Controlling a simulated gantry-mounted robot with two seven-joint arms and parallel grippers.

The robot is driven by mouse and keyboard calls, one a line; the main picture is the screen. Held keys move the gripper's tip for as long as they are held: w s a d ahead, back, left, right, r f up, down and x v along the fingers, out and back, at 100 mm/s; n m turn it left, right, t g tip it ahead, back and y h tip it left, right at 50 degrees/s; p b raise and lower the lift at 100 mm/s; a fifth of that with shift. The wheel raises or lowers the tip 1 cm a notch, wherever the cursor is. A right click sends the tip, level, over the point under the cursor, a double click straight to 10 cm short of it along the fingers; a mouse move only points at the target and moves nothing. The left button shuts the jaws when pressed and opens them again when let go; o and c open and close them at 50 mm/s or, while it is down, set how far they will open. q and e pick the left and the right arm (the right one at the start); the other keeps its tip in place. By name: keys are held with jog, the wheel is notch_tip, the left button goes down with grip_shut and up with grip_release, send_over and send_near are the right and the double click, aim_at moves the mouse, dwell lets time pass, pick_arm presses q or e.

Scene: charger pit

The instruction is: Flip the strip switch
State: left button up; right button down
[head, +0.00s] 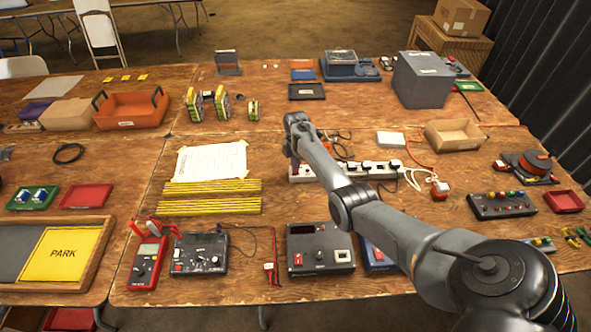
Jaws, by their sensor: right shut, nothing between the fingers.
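A white power strip (384,170) lies across the middle of the wooden table, with several plugs and cables in it. Its left end, with a bit of red (296,172), shows just beneath my right gripper. My right arm comes in from the lower right and crosses over the strip, hiding part of it. My right gripper (293,164) points down at the strip's left end. It is shut and holds nothing. I cannot tell whether its tip touches the strip or which way the switch stands. My left gripper is not in view.
A red multimeter (147,262), a black meter box (201,253) and a switch panel (319,250) stand at the front. Yellow rulers (210,198) and a paper sheet (212,161) lie left of the strip.

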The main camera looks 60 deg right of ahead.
jog(key=shift+f, duration=0.2)
dwell(0.7)
jog(key=shift+f+b, duration=0.45)
jog(key=shift+f, duration=0.05)
jog(key=shift+f, duration=0.25)
dwell(0.4)
jog(key=shift+r+p, duration=0.85)
notch_tip(320, 180, up, 5)
jog(key=p, duration=0.6)
jog(key=shift+r, duration=0.15)
